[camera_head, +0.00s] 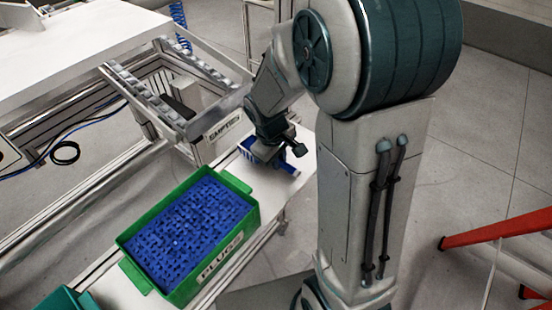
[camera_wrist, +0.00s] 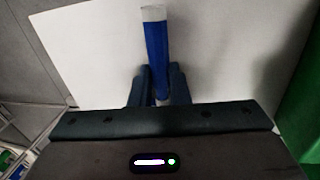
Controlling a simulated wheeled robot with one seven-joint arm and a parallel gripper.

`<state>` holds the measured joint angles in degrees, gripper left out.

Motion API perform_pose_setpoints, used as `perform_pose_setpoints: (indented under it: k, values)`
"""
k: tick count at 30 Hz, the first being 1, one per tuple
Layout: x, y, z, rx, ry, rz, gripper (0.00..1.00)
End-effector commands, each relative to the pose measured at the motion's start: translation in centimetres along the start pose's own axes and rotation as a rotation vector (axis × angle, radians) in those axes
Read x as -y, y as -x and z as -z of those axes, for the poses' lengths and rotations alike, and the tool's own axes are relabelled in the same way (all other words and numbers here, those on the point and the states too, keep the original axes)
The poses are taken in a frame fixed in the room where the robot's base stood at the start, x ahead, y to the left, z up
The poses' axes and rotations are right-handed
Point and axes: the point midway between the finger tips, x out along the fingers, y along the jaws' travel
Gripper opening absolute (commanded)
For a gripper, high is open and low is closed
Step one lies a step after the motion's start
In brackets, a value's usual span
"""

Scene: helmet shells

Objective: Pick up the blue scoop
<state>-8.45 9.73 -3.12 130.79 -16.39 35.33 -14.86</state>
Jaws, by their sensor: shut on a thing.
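The blue scoop (camera_head: 279,160) shows in the head view as a small blue patch, partly hidden by my gripper (camera_head: 268,153). It is at the white shelf beyond the green bin. In the wrist view, a long blue part of the scoop (camera_wrist: 156,48) with a pale end stands between the two dark fingers of my gripper (camera_wrist: 158,88). The fingers are shut on it. The rest of the scoop is hidden behind the gripper body. I cannot tell whether the scoop touches the shelf.
A green bin (camera_head: 191,286) labelled PLUGS, filled with small blue plugs (camera_head: 188,225), stands on the white shelf (camera_head: 112,291). A metal rack frame (camera_head: 183,125) is left of my gripper. A red stand (camera_head: 500,228) is at the right.

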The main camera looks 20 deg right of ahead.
Motion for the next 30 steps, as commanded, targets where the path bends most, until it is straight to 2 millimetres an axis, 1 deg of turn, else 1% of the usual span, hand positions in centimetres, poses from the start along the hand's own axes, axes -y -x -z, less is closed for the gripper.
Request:
perform_pose_setpoints:
  k: [5,7,11,15,21,25,30]
  values:
    - [-0.5,2.1,0.1,-0.007,-0.003,-0.003,0.0]
    - [-0.7,3.5,0.1,-0.009,-0.002,-0.004,0.0]
    - [-1.8,4.6,-2.4,-0.004,-0.007,-0.002,0.0]
    - [-3.1,6.1,-5.1,-0.006,-0.007,-0.004,0.0]
    - [-4.7,8.0,-8.5,-0.004,-0.006,-0.003,0.0]
    - [-5.4,8.8,-10.0,-0.003,-0.004,-0.002,0.0]
    - [-5.8,9.3,-10.9,-0.002,-0.001,-0.001,0.0]
